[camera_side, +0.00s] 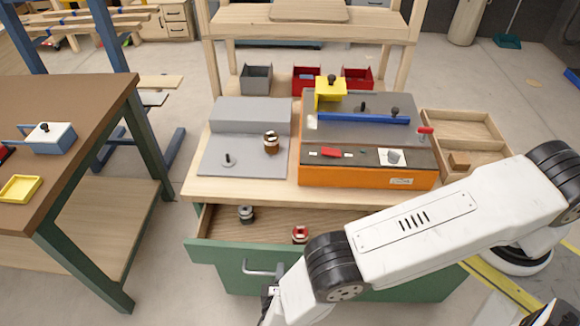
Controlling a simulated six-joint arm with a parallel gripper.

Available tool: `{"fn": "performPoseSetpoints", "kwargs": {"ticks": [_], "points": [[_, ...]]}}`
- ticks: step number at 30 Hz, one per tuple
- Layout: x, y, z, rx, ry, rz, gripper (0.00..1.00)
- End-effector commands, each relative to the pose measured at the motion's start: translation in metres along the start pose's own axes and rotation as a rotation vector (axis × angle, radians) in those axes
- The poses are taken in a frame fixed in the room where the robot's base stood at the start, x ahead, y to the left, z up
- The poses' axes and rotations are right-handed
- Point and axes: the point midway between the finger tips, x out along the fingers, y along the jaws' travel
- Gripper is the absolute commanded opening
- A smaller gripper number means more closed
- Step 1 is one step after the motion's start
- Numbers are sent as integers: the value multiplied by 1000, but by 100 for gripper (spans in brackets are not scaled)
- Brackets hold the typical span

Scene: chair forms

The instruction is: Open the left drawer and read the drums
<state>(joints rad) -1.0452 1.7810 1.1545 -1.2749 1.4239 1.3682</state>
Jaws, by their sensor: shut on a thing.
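The green drawer (215,256) under the workbench is pulled out, with its inside showing. A dark drum with a pale band (246,213) stands inside at the left. A brown drum with a pale band (271,142) stands on the grey plate on the bench top.
An orange machine (360,175) with a blue bar and yellow block stands on the bench. A wooden tray (440,118) lies right of it, and several small bins (256,78) stand behind. A brown-topped table (70,110) is at left, with open floor between.

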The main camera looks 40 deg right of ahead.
Motion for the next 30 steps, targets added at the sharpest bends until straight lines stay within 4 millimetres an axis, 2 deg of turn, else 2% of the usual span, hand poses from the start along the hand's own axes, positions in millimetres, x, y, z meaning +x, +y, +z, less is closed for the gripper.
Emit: {"fn": "performPoseSetpoints", "kwargs": {"ticks": [2,3,5,19,27,30], "points": [[0,0,-1,1,4,0,0],[0,0,-1,0,4,0,30],[0,0,-1,0,4,0,49],[-4,0,0,0,2,0,50],[-29,0,-2,2,6,-1,50],[-31,10,-2,2,2,-1,50]]}}
